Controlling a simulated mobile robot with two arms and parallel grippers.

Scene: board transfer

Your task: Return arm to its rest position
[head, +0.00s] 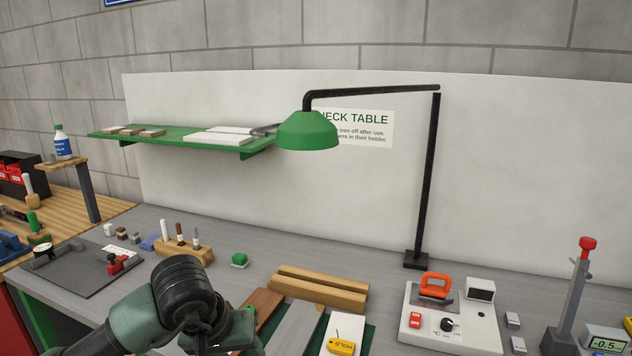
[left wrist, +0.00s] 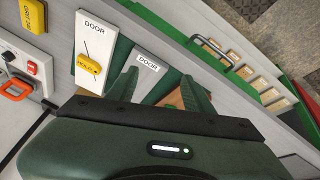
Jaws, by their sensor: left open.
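My left arm (head: 183,300) comes up at the bottom of the head view, at the front of the grey bench (head: 225,285); its fingertips are not clear there. In the left wrist view my left gripper (left wrist: 160,84) is open, its two green fingers apart with nothing held between them. A grey board marked DOOR (left wrist: 146,68) lies beyond and below the fingers. Beside it is a white DOOR board (left wrist: 88,38) with a yellow HOLD tag (left wrist: 89,65). In the head view this tag (head: 341,348) shows right of my arm. My right gripper is not in view.
A green lamp (head: 308,130) overhangs the bench on a black post (head: 430,180). A slotted wooden block (head: 320,286) lies behind the boards. A white control unit (head: 450,330) stands to the right. A green shelf (head: 185,138) is on the back panel.

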